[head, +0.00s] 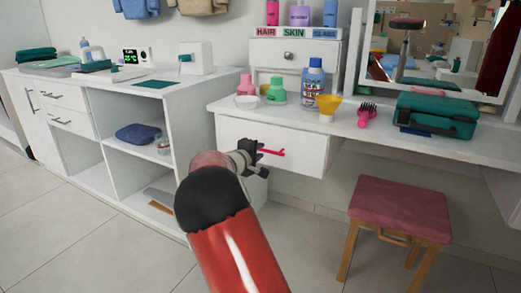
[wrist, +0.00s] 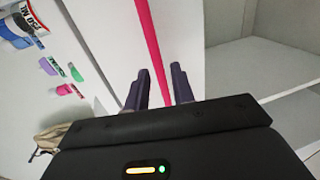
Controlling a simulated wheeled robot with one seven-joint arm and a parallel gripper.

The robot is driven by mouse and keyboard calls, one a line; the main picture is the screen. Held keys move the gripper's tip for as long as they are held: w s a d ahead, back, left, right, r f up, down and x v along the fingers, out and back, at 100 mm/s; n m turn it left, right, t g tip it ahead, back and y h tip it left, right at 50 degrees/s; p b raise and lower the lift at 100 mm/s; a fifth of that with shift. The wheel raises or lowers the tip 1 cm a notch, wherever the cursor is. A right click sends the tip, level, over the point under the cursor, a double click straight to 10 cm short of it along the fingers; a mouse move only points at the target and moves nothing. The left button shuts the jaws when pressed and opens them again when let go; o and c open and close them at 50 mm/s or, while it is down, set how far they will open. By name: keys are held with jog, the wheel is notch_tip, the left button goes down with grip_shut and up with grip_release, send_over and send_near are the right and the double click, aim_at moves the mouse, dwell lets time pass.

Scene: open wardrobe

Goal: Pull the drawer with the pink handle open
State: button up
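The white drawer (head: 300,140) sits under the dressing table's top and looks closed. Its pink handle (head: 273,153) is a thin bar across the front. My gripper (head: 260,157) is at the left part of the handle and hides some of it. In the wrist view the pink handle (wrist: 147,38) runs down from the top edge, in between the two dark fingers of my gripper (wrist: 160,72). The fingers are apart, with a gap beside the bar. The drawer front (wrist: 110,45) shows behind them. Whether a finger touches the bar cannot be told.
A pink stool (head: 400,210) stands at the right under the table. White open shelves (head: 130,110) stand at the left. The floor (head: 80,225) at the left is clear.

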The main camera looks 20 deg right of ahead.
jog(key=shift+x, duration=1.35)
grip_shut()
